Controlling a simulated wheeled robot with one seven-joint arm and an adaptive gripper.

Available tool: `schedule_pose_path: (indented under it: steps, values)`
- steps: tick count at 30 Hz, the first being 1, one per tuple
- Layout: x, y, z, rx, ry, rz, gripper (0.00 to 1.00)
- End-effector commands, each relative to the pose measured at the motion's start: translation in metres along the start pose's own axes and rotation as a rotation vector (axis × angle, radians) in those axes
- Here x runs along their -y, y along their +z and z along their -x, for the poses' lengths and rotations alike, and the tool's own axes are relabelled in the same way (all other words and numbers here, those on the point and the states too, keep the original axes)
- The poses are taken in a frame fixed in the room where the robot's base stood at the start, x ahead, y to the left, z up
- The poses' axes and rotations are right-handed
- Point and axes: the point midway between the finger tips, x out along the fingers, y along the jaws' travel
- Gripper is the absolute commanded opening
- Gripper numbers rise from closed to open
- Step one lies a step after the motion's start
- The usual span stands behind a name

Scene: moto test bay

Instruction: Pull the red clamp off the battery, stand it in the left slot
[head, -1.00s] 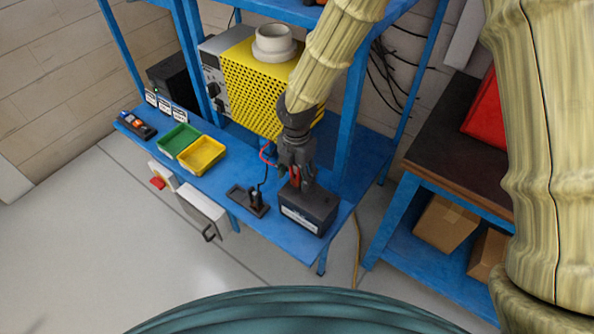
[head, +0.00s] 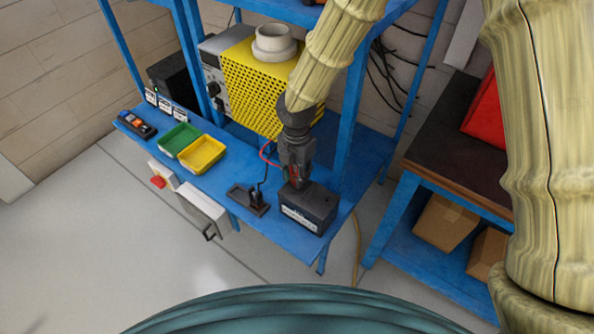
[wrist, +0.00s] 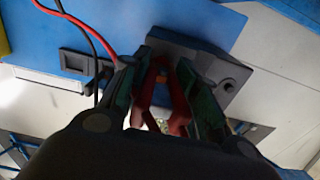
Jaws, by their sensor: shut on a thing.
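The red clamp (wrist: 176,112) sits between the fingers of my gripper (wrist: 160,80), which is shut on it. In the head view my gripper (head: 297,182) is at the top of the black battery (head: 309,213), with a little of the red clamp showing. The battery also shows in the wrist view (wrist: 185,50), just beyond the fingers. I cannot tell whether the clamp still grips its terminal. A dark slotted holder (head: 240,194) lies left of the battery, with a black clamp (head: 257,196) upright in its right part. The holder's left part looks empty.
A red cable (wrist: 85,25) runs from the clamp, and a black cable runs beside it. Green (head: 179,139) and yellow (head: 202,154) trays stand further left on the blue bench (head: 285,236). A yellow perforated machine (head: 258,88) and a blue post (head: 352,115) are close behind the arm.

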Motion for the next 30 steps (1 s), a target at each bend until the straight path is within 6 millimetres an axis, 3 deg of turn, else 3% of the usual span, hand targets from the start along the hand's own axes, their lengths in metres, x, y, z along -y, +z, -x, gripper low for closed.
schedule_pose_path:
  steps: [30]
  values:
    - [0.000,0.000,0.032,0.000,0.000,0.000,0.00]
